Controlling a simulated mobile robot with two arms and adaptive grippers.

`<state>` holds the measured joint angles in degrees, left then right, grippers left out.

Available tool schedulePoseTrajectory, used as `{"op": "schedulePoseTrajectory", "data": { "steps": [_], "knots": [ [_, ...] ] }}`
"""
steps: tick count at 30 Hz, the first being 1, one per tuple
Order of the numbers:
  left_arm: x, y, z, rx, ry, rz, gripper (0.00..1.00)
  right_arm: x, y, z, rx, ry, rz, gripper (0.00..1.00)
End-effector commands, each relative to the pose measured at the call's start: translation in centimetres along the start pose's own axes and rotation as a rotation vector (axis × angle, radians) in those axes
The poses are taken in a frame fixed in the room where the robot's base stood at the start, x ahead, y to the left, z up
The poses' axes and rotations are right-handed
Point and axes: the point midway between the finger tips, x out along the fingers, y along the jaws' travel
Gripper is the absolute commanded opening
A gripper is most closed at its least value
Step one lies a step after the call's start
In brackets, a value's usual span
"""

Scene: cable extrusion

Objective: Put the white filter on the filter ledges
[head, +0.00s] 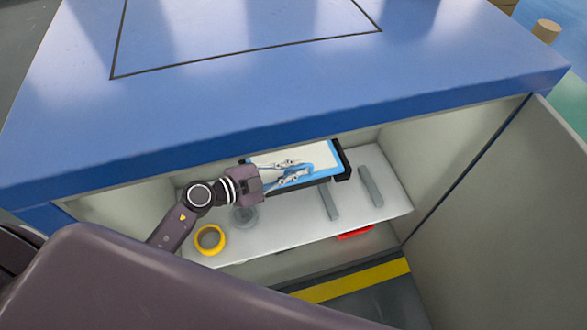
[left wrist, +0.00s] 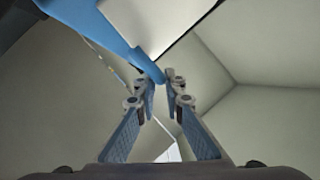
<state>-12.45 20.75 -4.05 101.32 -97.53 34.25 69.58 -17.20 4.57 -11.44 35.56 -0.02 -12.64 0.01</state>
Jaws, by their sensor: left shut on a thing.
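The white filter (head: 312,155) is a flat white panel with a blue edge and a dark end piece at its right. It is inside the open compartment, above the shelf and near its back. My left gripper (head: 304,173) is shut on the filter's blue edge. In the left wrist view the fingertips (left wrist: 162,82) meet at the end of a blue strip, with the filter's white face (left wrist: 155,22) beyond. Two grey bars that look like the filter ledges, (head: 330,202) and (head: 370,187), stand on the shelf to the right of the gripper. My right gripper is not in view.
The pale shelf (head: 290,228) carries a yellow ring (head: 210,240) and a grey round part (head: 245,215) at left. A red object (head: 356,233) shows under its front edge. The blue cabinet top (head: 300,100) overhangs the compartment; an open door (head: 500,220) stands at right.

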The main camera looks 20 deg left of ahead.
Motion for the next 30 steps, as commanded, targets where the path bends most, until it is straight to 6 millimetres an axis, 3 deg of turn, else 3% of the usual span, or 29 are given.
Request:
{"op": "schedulePoseTrajectory", "data": {
  "steps": [5,14,30],
  "knots": [
    [0.0,0.0,0.0,0.0,0.0,0.001,0.27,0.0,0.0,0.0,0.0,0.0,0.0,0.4],
    [-0.2,0.0,0.0,0.0,-0.001,0.001,0.27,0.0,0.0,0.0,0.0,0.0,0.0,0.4],
    [-7.1,0.1,0.0,0.001,-0.001,0.002,0.27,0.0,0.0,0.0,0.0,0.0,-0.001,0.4]
  ]
}}
